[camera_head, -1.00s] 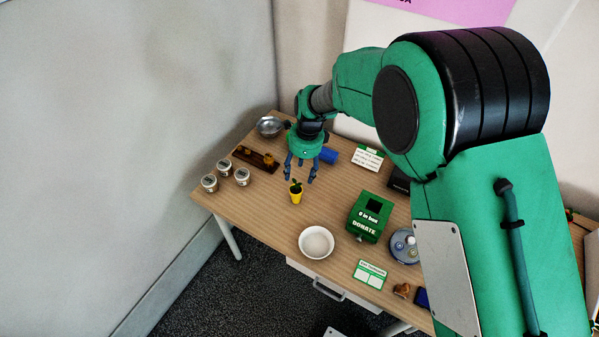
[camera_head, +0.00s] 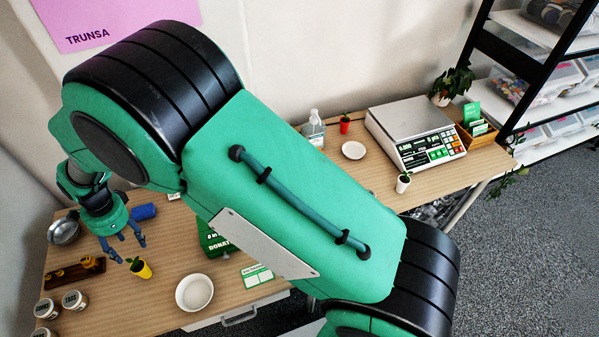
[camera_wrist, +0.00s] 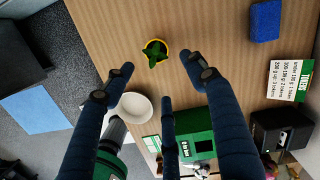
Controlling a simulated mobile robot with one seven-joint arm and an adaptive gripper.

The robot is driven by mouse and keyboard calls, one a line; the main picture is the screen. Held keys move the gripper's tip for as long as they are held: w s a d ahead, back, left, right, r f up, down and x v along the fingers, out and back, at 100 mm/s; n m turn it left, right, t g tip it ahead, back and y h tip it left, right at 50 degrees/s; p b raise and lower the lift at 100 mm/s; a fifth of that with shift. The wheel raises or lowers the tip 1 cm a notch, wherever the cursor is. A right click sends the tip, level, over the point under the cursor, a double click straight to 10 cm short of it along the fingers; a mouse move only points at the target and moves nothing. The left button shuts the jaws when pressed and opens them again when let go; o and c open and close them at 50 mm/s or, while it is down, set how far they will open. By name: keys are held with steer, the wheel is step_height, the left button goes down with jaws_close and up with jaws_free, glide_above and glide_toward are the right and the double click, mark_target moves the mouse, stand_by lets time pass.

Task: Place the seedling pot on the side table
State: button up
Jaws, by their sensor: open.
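The seedling pot (camera_head: 144,271) is small and yellow with a green plant, upright on the wooden table. In the wrist view the pot (camera_wrist: 164,47) is seen from above, just beyond my fingertips. My gripper (camera_head: 128,250) is open and points down near the pot. In the wrist view its fingers (camera_wrist: 157,75) are spread with nothing between them. I cannot tell whether they touch the pot; it looks apart from them. No separate side table can be made out for certain.
A scale (camera_head: 415,135), a red plant pot (camera_head: 345,125) and a white one (camera_head: 403,184) stand farther right.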

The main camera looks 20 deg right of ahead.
steer(key=d+r+n+t, duration=0.3)
steer(key=d+r+n, duration=0.3)
steer(key=d+r, duration=2.15)
steer(key=s+d+r+n+t, duration=0.1)
steer(key=s+d+r, duration=0.1)
steer(key=s+d, duration=0.35)
steer(key=s+d+r+n, duration=0.2)
steer(key=d, duration=0.7)
steer(key=s+d+r+n+t+h, duration=0.1)
steer(key=s+d+n+t, duration=0.1)
steer(key=s+d, duration=0.9)
steer(key=s+n, duration=0.1)
steer(key=s, duration=0.1)
steer(key=shift+s+d+n, duration=0.2)
steer(key=shift+s+n, duration=0.15)
steer(key=shift+n, duration=0.05)
